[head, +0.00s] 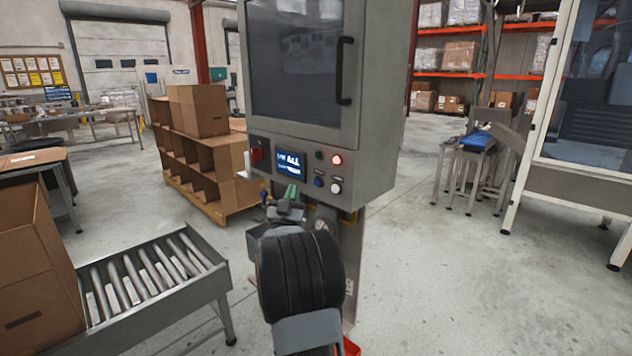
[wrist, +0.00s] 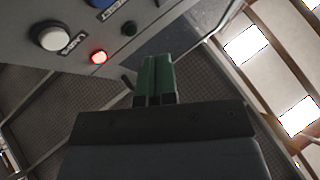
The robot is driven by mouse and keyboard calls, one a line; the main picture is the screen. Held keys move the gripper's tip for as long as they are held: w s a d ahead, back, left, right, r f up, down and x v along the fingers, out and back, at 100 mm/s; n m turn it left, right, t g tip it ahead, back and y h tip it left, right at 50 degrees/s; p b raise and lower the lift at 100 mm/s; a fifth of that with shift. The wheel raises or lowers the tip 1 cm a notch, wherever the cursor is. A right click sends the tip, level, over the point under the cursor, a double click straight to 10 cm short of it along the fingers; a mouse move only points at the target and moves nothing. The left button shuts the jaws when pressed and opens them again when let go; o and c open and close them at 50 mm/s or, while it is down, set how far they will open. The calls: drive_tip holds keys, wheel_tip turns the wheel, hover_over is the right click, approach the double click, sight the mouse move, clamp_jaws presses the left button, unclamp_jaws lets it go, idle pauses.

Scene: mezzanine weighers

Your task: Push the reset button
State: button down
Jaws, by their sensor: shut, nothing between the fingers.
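The grey control panel (head: 302,175) is on the front of a tall cabinet. A blue button (head: 319,182) sits on its lower right, with a white button (head: 336,187) beside it. In the wrist view the blue button (wrist: 101,3) is cut off by the top edge; its upside-down label (wrist: 119,13) seems to read RESET. The white button (wrist: 52,37) is at upper left there. My gripper (head: 293,190) is shut and empty, its green fingers below the screen and left of the blue button. In the wrist view the fingers (wrist: 153,78) touch no button.
The panel also has a screen (head: 291,163), a red knob (head: 257,155), a lit red lamp (head: 337,159) and a dark green lamp (head: 319,155). A roller conveyor (head: 205,292) is at left, with cartons (head: 200,110) behind.

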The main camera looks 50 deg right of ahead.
sight(318, 182)
drive_tip(key=shift+s+d, duration=0.15)
drive_tip(key=shift+d, duration=1.35)
drive_tip(key=shift+s+d, duration=0.1)
drive_tip(key=shift+d, duration=1.35)
drive_tip(key=shift+d+f+b, duration=0.1)
drive_tip(key=shift+d+b, duration=0.2)
drive_tip(key=shift+b, duration=0.25)
drive_tip(key=shift+d+b, duration=0.45)
drive_tip(key=shift+d, duration=0.1)
drive_tip(key=shift+a, duration=0.1)
idle(0.6)
drive_tip(key=shift+a+b, duration=0.65)
drive_tip(key=shift+a, duration=0.05)
